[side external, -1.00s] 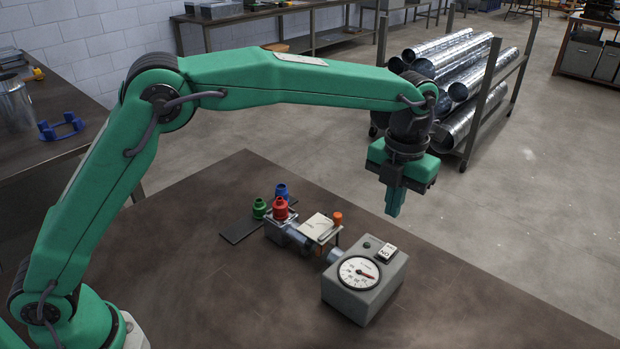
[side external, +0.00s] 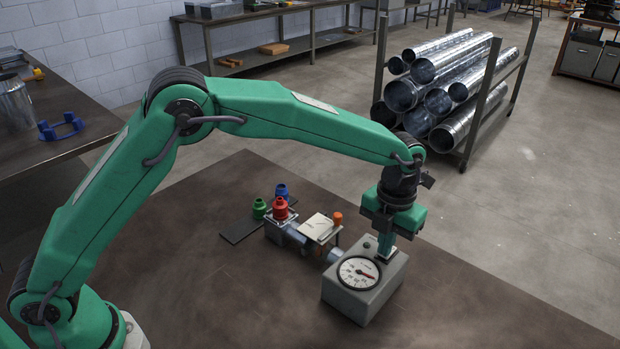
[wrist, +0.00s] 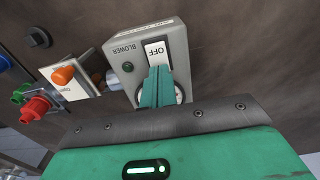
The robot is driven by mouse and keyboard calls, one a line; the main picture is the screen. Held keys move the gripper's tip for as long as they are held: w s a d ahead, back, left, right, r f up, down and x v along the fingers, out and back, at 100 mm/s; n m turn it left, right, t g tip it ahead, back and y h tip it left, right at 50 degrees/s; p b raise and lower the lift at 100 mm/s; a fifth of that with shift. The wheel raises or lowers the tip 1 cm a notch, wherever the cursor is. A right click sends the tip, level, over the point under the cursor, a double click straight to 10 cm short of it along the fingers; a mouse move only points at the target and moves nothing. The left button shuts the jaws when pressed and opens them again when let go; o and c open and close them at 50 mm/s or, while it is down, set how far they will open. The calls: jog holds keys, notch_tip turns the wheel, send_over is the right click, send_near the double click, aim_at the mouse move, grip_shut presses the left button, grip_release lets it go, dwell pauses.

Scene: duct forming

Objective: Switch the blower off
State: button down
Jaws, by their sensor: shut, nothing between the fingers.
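The grey blower box (side external: 365,292) stands on the brown table, with a round white dial (side external: 358,272) whose red needle points right. In the wrist view the box (wrist: 118,85) carries the word BLOWER, a dark round lamp (wrist: 127,67) and a white rocker switch (wrist: 155,50) with OFF readable on its visible end. My gripper (side external: 386,247) is shut and empty, pointing down at the switch. In the wrist view its fingertips (wrist: 158,72) are at the switch's near end and hide it; whether they touch cannot be told. They also partly cover the dial.
Beside the box are red (side external: 280,208), green (side external: 259,208) and blue (side external: 282,191) fittings, an orange knob (side external: 337,218) and a pale plate (side external: 318,227). Bare table lies in front and right. Metal ducts (side external: 445,85) are racked behind, off the table.

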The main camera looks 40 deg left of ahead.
jog(key=shift+s+f, duration=0.1)
jog(key=shift+f, duration=0.15)
dwell(0.4)
jog(key=shift+w+r, duration=0.25)
jog(key=shift+w, duration=0.55)
jog(key=shift+r, duration=0.15)
notch_tip(320, 180, up, 14)
dwell(0.7)
dwell(0.3)
